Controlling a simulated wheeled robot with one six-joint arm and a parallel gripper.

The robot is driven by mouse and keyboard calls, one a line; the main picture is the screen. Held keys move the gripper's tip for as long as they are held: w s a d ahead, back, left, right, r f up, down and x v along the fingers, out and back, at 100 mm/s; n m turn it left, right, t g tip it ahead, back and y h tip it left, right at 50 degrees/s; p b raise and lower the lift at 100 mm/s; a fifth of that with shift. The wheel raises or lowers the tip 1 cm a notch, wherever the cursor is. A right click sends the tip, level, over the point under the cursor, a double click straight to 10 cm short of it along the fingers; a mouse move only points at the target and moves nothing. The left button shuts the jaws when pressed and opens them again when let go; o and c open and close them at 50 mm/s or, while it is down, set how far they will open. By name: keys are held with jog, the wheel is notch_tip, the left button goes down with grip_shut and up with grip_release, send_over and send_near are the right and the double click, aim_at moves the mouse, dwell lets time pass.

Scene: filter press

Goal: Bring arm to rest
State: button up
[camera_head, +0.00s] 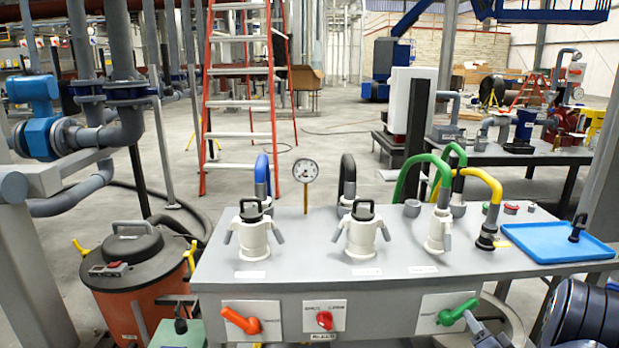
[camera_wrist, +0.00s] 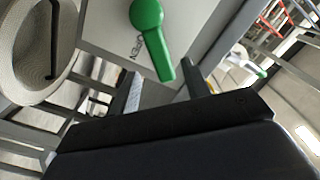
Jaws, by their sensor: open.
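My gripper (camera_head: 484,331) is low at the bottom right of the head view, in front of the bench's front face and just right of and below the green handle (camera_head: 457,312). My arm's dark rounded link (camera_head: 582,314) is at the lower right corner. In the wrist view, the dark gripper body fills the lower part, and my gripper (camera_wrist: 163,88) points toward the green handle (camera_wrist: 152,36) on its light plate. The handle looks clear of the fingers, though the exact gap cannot be told.
The grey bench (camera_head: 312,260) carries white valve fittings, coloured hoses, a gauge (camera_head: 305,171) and a blue tray (camera_head: 556,241). Its front has an orange handle (camera_head: 241,320) and a red knob (camera_head: 324,320). An orange drum (camera_head: 132,300) stands left. Open floor lies behind.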

aim_at(464, 310)
jog(key=s, duration=0.6)
jog(key=shift+w+a+r+n+b, duration=0.15)
jog(key=shift+w+n+b, duration=0.2)
jog(key=shift+w, duration=1.4)
jog(key=shift+w+a+r+n+b, duration=0.15)
jog(key=shift+w+n+b, duration=0.25)
jog(key=shift+w, duration=1.4)
jog(key=shift+w+a+r+n+b, duration=0.1)
jog(key=shift+w+a+n+b, duration=0.2)
jog(key=shift+w, duration=1.45)
jog(key=shift+d, duration=0.1)
